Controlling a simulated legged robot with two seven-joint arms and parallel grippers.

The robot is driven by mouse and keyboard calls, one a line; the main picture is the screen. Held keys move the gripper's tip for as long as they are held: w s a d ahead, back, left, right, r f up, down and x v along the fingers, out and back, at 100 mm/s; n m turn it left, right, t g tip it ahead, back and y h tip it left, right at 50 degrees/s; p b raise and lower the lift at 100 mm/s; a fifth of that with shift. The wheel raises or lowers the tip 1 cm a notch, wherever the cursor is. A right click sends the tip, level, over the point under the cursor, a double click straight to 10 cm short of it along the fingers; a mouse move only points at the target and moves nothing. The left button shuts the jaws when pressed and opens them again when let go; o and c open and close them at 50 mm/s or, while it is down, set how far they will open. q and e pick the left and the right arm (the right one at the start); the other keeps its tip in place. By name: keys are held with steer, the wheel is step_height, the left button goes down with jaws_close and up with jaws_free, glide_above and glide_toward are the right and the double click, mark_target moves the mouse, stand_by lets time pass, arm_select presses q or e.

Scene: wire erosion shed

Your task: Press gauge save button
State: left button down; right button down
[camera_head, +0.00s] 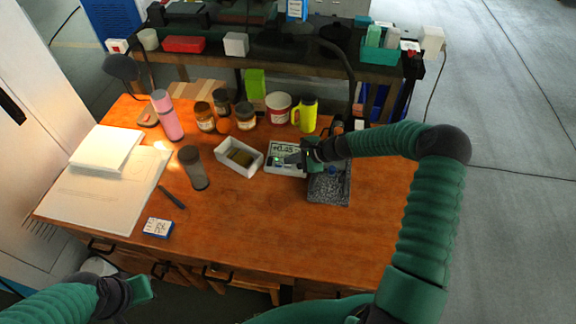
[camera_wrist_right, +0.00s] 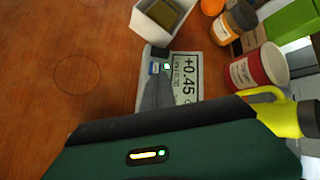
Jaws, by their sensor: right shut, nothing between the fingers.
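The gauge (camera_head: 280,147) is a pale box with a screen reading +0.45, standing on the wooden table. My left gripper (camera_head: 138,290) is low at the left, away from the gauge.
A dark speckled slab (camera_head: 330,190) lies right of the gauge. A white open box (camera_head: 236,157) stands left of it. Behind are jars (camera_head: 245,115), a red-white tub (camera_head: 278,107) and a yellow bottle (camera_head: 308,114). The front right tabletop is clear.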

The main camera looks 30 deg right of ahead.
mark_target(291, 166)
steer(key=shift+f, duration=0.4)
stand_by(0.5)
stand_by(0.3)
steer(key=shift+r+p, duration=0.4)
steer(key=shift+r, duration=0.45)
step_height(291, 166, up, 5)
steer(key=p, duration=0.4)
stand_by(0.4)
